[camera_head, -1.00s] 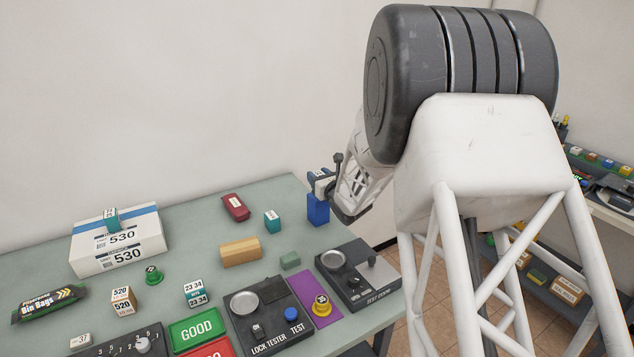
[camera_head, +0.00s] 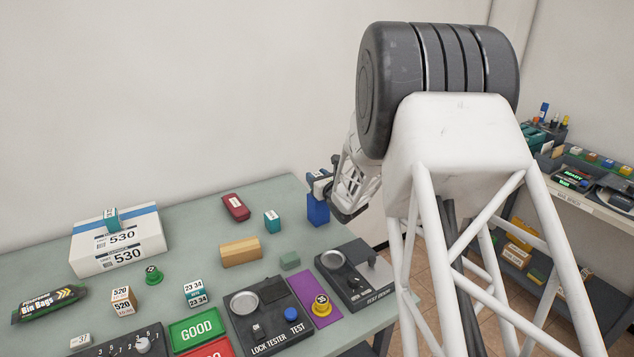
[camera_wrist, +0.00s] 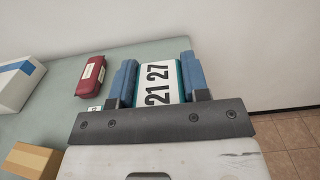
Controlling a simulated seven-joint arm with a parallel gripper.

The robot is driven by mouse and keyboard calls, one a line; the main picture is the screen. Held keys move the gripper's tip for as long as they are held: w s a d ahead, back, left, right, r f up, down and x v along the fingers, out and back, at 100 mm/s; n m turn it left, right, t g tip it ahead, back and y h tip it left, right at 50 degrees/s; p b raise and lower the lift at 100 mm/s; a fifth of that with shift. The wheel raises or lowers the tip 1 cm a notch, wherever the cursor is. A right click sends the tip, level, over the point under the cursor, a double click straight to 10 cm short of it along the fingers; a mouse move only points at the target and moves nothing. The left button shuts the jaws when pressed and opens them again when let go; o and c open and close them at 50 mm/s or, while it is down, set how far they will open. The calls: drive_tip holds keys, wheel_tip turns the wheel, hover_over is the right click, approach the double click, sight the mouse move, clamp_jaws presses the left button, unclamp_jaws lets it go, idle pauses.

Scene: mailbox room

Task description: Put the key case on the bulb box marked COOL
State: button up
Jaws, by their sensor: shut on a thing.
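I read COOL on nothing, and cannot tell which thing is the key case.
A small teal block (camera_head: 272,222) and a wooden block (camera_head: 241,252) stand left of my gripper. A large white box marked 530 (camera_head: 118,247) carries another teal piece (camera_head: 111,217). The lock tester (camera_head: 262,315) and a dark device (camera_head: 352,275) are nearer. A shelf (camera_head: 585,200) stands right.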

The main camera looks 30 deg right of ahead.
drive_tip(key=shift+f, duration=0.8)
drive_tip(key=shift+f, duration=0.1)
drive_tip(key=o, duration=1)
drive_tip(key=shift+c, duration=0.2)
drive_tip(key=s, duration=1.2)
drive_tip(key=shift+r, duration=0.2)
